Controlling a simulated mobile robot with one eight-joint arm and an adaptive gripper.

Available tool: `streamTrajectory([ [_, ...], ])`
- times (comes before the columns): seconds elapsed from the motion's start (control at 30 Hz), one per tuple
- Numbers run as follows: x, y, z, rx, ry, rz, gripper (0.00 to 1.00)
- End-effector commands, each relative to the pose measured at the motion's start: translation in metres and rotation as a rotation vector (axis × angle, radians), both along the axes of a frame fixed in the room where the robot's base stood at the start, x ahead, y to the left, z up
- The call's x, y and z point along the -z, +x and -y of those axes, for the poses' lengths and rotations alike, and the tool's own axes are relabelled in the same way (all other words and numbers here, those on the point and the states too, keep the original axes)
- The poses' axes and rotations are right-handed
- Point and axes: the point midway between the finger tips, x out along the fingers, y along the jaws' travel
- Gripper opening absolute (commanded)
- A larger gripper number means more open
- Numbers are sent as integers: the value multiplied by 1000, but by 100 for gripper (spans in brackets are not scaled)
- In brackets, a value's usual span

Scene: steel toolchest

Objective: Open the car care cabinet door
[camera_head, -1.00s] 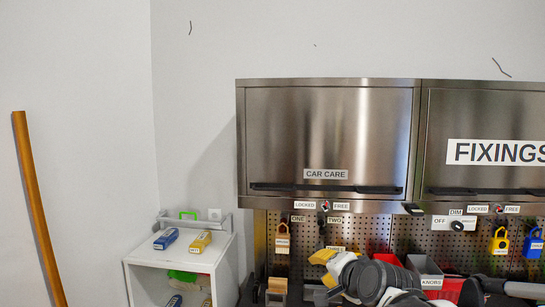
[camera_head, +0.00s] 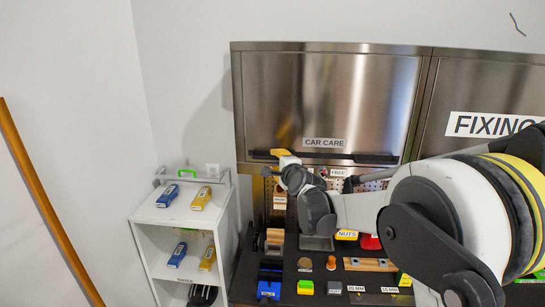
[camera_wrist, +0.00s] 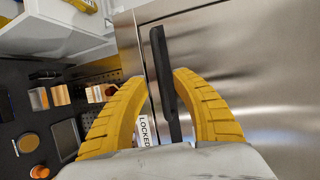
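The car care cabinet door (camera_head: 325,98) is a brushed steel panel labelled CAR CARE, and it looks shut. A long black bar handle (camera_head: 365,158) runs along its lower edge. My gripper (camera_head: 276,153), with yellow fingers, is at the left end of this handle. In the wrist view, the open fingers (camera_wrist: 160,80) have the black handle (camera_wrist: 161,70) between them in the picture, with a gap visible on each side. I cannot tell how deep the handle sits between them. The steel door (camera_wrist: 245,60) fills the right side of that view.
The FIXINGS cabinet (camera_head: 485,100) adjoins on the right. Below are a pegboard and a dark worktop (camera_head: 385,285) with several small items. A white shelf unit (camera_head: 165,210) stands to the left. My arm covers the lower right of the head view. A LOCKED label (camera_wrist: 148,131) shows beside the handle.

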Motion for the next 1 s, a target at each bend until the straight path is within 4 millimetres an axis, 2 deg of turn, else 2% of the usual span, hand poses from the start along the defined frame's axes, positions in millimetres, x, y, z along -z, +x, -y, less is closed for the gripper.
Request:
streamTrajectory([
  [0.1,2,17,-7,-1,0,0,32],
  [0.2,4,26,-10,-1,-1,0,32],
  [0.57,6,31,-12,-1,-1,-1,32],
  [0.67,6,30,-12,-1,-1,-1,4],
  [0.7,6,31,-12,0,-1,-1,0],
  [1.0,5,28,-12,-1,-2,-13,0],
])
